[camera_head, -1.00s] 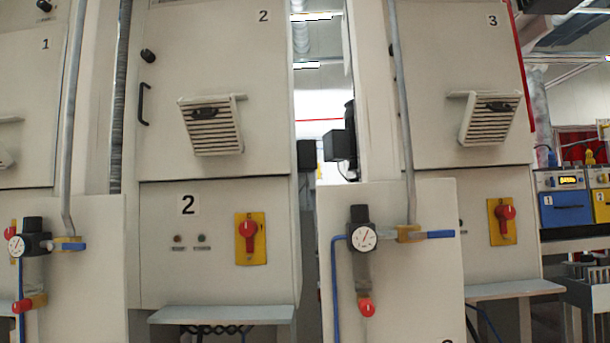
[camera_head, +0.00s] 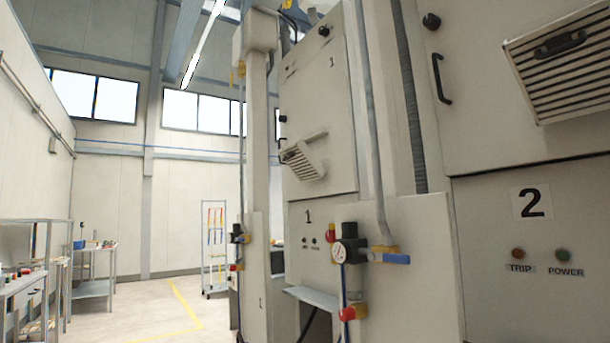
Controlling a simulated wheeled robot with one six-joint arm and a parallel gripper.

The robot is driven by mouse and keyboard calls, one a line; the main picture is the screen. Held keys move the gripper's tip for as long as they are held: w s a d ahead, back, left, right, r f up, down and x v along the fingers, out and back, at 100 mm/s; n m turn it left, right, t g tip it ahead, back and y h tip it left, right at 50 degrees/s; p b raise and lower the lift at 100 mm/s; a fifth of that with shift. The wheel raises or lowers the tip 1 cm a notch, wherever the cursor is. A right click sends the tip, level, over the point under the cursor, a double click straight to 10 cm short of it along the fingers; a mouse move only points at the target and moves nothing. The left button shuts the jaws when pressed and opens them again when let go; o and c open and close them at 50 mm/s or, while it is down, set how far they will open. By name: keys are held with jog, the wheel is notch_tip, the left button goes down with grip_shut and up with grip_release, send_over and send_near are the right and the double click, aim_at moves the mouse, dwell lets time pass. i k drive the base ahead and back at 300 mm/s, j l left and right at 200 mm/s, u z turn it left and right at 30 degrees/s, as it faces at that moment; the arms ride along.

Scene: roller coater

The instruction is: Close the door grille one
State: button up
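Door grille one (camera_head: 303,162) is a slatted, pale vent panel with a dark handle on the upper door of cabinet 1 (camera_head: 318,95), in the middle of the view. It juts out from the door at a slant, with a narrow ledge at its top. I see it from the side and at a distance, so the gap behind it is hard to make out. My gripper is not in view.
Cabinet 2 (camera_head: 475,200) stands close on the right, with its own slatted grille (camera_head: 575,70). A panel with a gauge (camera_head: 340,252), a blue-handled valve (camera_head: 392,258) and pipes stands between the cabinets. Open floor (camera_head: 180,305) and workbenches (camera_head: 95,285) lie to the left.

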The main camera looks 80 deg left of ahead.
aim_at(299, 156)
jog(key=u, duration=2.25)
